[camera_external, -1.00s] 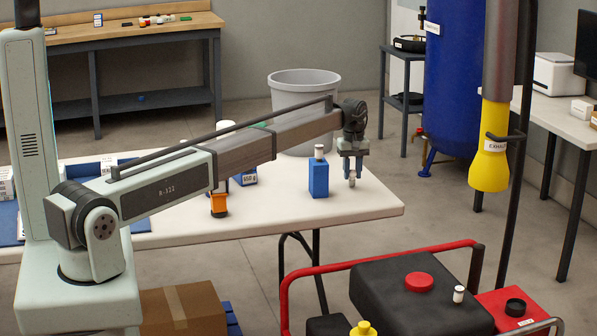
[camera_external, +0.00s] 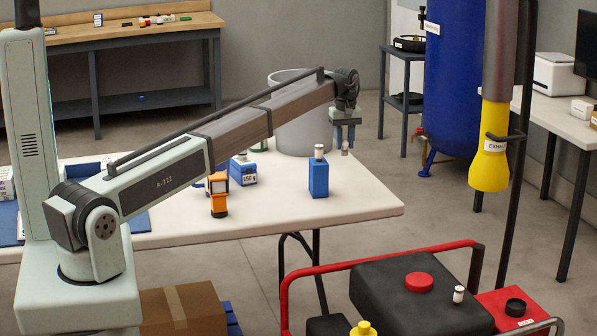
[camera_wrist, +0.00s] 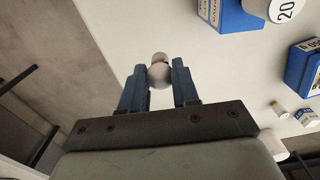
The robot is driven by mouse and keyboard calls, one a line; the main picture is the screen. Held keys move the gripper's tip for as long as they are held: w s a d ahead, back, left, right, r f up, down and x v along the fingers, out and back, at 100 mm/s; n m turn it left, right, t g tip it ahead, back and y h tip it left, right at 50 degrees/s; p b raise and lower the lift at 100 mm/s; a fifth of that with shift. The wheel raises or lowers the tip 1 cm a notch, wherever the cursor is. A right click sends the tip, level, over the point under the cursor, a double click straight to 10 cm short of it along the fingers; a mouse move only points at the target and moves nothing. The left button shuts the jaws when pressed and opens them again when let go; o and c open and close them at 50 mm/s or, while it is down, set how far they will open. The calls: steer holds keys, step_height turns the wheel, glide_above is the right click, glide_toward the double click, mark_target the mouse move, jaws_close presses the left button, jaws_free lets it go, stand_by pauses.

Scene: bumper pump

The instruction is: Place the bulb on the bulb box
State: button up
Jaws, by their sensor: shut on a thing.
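My gripper (camera_external: 345,140) is raised above the right part of the white table. Its two blue fingers (camera_wrist: 159,85) are shut on a small pale bulb (camera_wrist: 159,74), which has a rounded body and a narrower end. The bulb also shows below the fingers in the external view (camera_external: 345,150). A tall blue box (camera_external: 318,180) stands upright on the table, slightly left of and below my gripper in the picture. A small white cylinder (camera_external: 319,151) stands on its top. I cannot tell for certain whether this is the bulb box.
An orange and black object (camera_external: 217,194) and a blue labelled box (camera_external: 243,173) stand on the table (camera_external: 365,205) left of the tall box. A grey bin (camera_external: 300,135) is behind the table. The table's right end is clear. A red-framed machine (camera_external: 420,290) is in front.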

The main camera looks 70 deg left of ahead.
steer(key=s+a+r+n, duration=0.3)
steer(key=s+a, duration=1.5)
steer(key=s, duration=0.2)
steer(key=s+a+r+n, duration=0.2)
steer(key=s+a, duration=1.6)
steer(key=s, duration=0.2)
steer(key=shift+d+f+m, duration=0.15)
steer(key=shift+f+m, duration=0.5)
steer(key=shift+f, duration=1)
steer(key=shift+d+f+m, duration=0.1)
steer(key=shift+f+m, duration=0.6)
steer(key=shift+f, duration=0.9)
steer(key=shift+d+f+m, duration=0.15)
steer(key=shift+f+m, duration=0.5)
steer(key=shift+f, duration=1)
steer(key=shift+f, duration=0.1)
steer(key=o, duration=0.8)
steer(key=shift+o, duration=0.2)
step_height(320, 180, up, 12)
